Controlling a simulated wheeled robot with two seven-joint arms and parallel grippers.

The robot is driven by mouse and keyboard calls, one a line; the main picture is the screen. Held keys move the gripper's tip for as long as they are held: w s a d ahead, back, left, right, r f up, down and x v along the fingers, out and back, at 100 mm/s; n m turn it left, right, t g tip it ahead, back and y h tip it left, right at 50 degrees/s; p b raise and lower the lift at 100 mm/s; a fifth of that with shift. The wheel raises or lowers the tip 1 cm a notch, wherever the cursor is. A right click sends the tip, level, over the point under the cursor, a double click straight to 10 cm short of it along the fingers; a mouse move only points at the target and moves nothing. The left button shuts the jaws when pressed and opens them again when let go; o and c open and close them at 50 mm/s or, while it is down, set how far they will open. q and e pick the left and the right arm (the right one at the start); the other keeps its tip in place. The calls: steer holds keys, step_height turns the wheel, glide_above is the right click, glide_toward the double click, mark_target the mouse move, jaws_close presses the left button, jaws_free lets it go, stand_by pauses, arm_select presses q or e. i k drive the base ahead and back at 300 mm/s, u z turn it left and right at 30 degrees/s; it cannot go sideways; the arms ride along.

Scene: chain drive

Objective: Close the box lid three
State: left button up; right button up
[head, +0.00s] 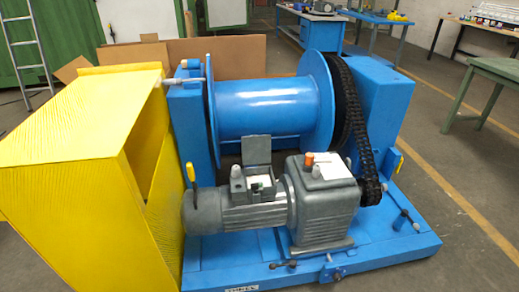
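A small grey box (239,188) sits on top of the grey motor (220,212). Its grey square lid (257,150) stands raised, about upright, at the back of the box. The box's open top shows a pale inside and some small dark green parts. I see no number on the lid. Neither of my grippers is in view, and nothing touches the lid.
The motor stands on a blue base (385,248) before a blue drum (265,105). A black chain (360,120) runs at the right. A large yellow guard (75,180) stands at the left. A yellow-handled tool (191,172) rises near the motor's left end.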

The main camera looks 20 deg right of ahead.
mark_target(255, 149)
steer(key=z, duration=1.6)
steer(key=i, duration=0.45)
steer(key=u, duration=0.65)
